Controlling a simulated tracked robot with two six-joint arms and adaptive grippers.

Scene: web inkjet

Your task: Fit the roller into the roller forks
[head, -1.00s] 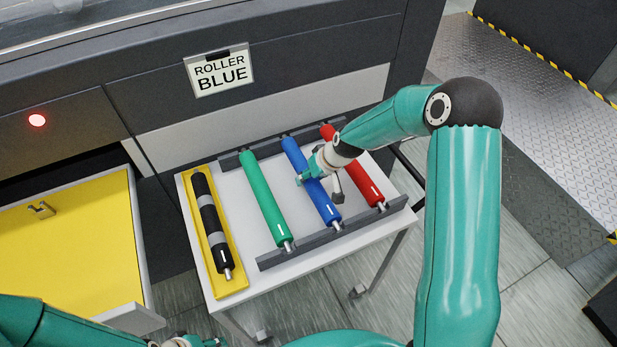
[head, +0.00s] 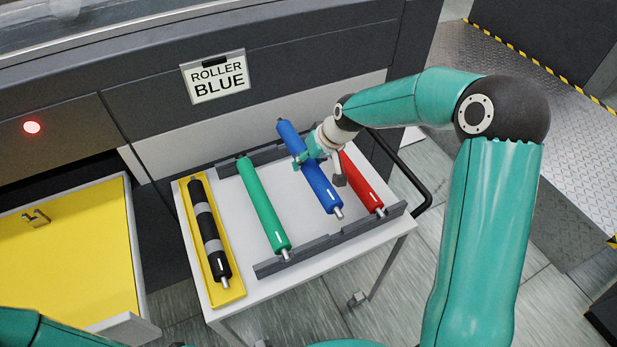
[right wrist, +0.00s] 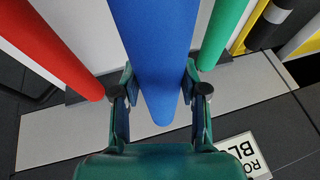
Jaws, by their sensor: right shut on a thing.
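A blue roller (head: 323,187) with metal end pins is held above the white cart's rack. My right gripper (head: 313,166) is shut on it beyond its middle. In the right wrist view, the blue roller (right wrist: 157,60) runs between the two fingers of my right gripper (right wrist: 160,85). A sign reading "ROLLER BLUE" (head: 217,77) is on the machine front. I cannot make out the roller forks on the machine. Only a bit of my left arm shows at the lower left; its gripper is out of view.
A green roller (head: 264,208) and a red roller (head: 362,183) lie on the dark notched rails (head: 330,243) of the cart (head: 302,280). A black-and-grey roller (head: 208,233) lies in a yellow tray (head: 232,295). A yellow drawer (head: 75,255) stands open at left.

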